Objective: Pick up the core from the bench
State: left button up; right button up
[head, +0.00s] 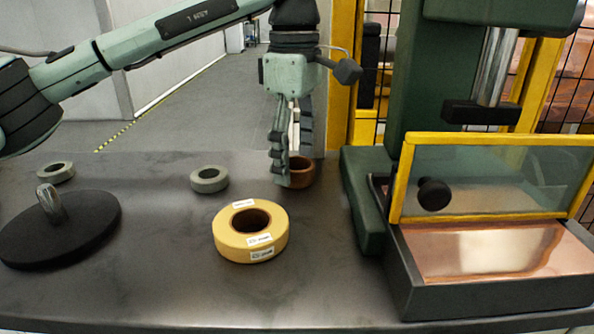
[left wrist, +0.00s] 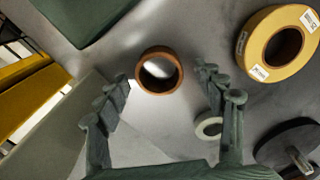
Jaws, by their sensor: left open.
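The core is a short brown ring (head: 303,177) standing on the grey bench (head: 150,270) near its far edge, left of the green press. My left gripper (head: 288,172) points down at the core, with its fingers partly covering the core's left side. In the left wrist view the core (left wrist: 160,88) shows beyond and between the two spread fingertips of the left gripper (left wrist: 161,76). The gripper is open and holds nothing. I cannot tell whether a finger touches the core. My right gripper is not in view.
A yellow labelled roll (head: 232,240) lies in front of the core. Two small grey-green rings (head: 209,180) (head: 56,172) and a black disc with a metal post (head: 75,235) are to the left. A green press (head: 370,205) with a yellow-framed guard (head: 405,180) stands right.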

pick_arm(q)
jog(key=shift+c, duration=0.6)
jog(key=c, duration=0.7)
jog(key=shift+r, duration=0.1)
jog(key=shift+c, duration=0.2)
